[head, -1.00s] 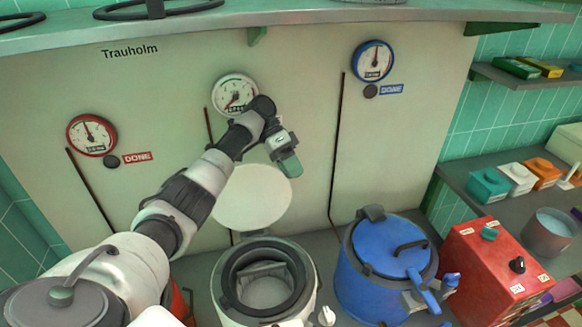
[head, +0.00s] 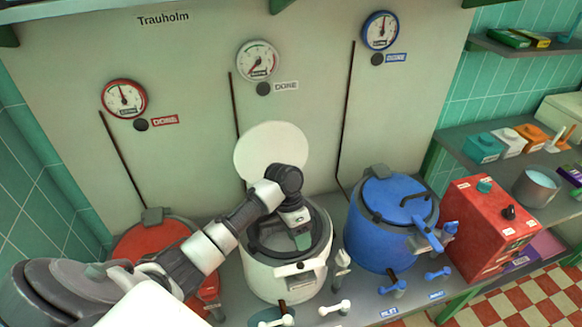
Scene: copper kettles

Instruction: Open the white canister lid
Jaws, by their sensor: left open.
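The white canister (head: 262,277) stands on the counter in the middle, with a dark ring around its open mouth. Its white round lid (head: 270,146) is raised and stands upright behind the mouth, against the back panel. My left gripper (head: 303,240) hangs over the canister's mouth, in front of the lid and apart from it. Its jaws are open and look empty. My left forearm and wrist cover part of the mouth and the lid's lower right edge. My right gripper is not in view.
A blue canister (head: 375,243) with its lid shut stands close on the right, beside a red box (head: 490,215). A red canister (head: 150,238) is partly behind my arm on the left. Small levers and taps line the counter's front.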

